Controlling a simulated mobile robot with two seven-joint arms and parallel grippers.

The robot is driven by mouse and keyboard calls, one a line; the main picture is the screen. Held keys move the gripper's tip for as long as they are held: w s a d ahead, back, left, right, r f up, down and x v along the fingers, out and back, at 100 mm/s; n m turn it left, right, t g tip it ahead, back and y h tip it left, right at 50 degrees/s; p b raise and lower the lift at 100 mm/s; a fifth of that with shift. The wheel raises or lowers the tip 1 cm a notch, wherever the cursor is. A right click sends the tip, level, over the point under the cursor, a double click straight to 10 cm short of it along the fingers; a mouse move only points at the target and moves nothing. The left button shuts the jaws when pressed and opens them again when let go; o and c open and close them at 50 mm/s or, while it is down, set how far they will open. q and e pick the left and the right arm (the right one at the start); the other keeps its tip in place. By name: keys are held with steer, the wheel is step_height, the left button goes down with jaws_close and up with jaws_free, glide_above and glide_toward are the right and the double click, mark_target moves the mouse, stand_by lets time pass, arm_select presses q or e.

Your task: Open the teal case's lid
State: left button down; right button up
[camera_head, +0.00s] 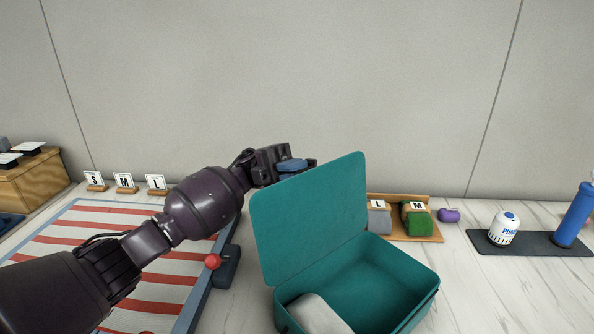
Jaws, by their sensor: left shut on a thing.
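The teal case (405,270) stands on the white table with its inside showing. Its lid (310,215) is raised and stands tilted up at the case's left side. A pale grey roll (318,314) lies inside the case at the front. My left gripper (293,164) is at the lid's upper edge, on its far side, shut on a small blue piece (291,166). The lid hides part of the fingers, and I cannot tell whether the blue piece is joined to the lid. My right gripper is not in view.
A red-and-white striped mat (120,240) with a red knob (212,261) lies left, under my arm. S, M, L cards (124,182) stand behind it. Behind the case is a wooden tray (428,236) with rolls. Right are a purple roll (449,215), pump (504,229) and blue cylinder (574,217).

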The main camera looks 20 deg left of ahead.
arm_select(q)
steer(key=c, duration=1.2)
jaws_free()
steer(key=shift+c, duration=0.2)
steer(key=shift+a, duration=0.1)
steer(key=shift+w+a+f, duration=0.15)
steer(key=shift+w+a, duration=0.05)
steer(key=b+v, duration=0.2)
steer(key=v, duration=0.8)
steer(key=shift+b, duration=0.4)
